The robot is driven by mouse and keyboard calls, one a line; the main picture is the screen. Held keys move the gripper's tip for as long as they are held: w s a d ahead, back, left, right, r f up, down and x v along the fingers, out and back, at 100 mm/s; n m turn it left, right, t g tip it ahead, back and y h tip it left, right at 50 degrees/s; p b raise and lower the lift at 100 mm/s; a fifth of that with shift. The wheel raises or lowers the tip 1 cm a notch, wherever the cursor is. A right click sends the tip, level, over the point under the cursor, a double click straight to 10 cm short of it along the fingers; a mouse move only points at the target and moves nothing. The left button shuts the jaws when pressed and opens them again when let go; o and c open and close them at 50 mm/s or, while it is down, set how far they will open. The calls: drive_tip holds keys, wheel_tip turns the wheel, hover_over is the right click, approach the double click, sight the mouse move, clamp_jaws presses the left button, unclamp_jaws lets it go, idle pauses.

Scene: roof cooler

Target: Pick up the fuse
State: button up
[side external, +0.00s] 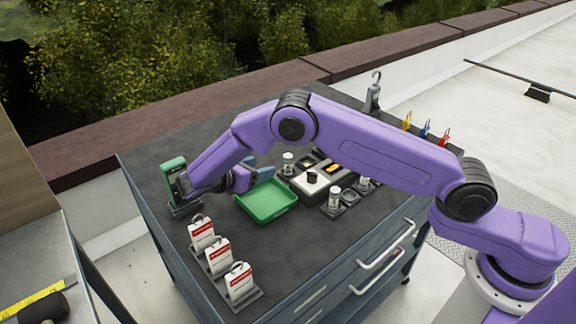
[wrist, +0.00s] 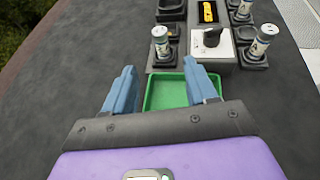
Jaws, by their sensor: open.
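Several silver-white cylindrical fuses stand upright in black holders on the dark cart top. One fuse (wrist: 160,42) is straight ahead of my gripper (wrist: 160,70) in the wrist view; it also shows in the side view (side external: 288,163). Two others, a near fuse (side external: 334,198) and a far fuse (side external: 363,182), stand to the right of the switch block. My gripper's blue fingers are apart with nothing between them. They are over the green tray's far side, short of the first fuse and not touching it.
The green tray (side external: 268,208) is empty. A switch block (side external: 309,188) with a black knob stands beside the fuses. White-and-red tags (side external: 218,255) line the left front edge. A green device (side external: 173,176) stands at the left. Coloured padlocks (side external: 425,130) are at the right.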

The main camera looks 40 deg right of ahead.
sight(288, 165)
drive_tip(key=x, duration=1.4)
drive_tip(key=shift+d+f, duration=0.2)
drive_tip(key=shift+d, duration=0.1)
clamp_jaws()
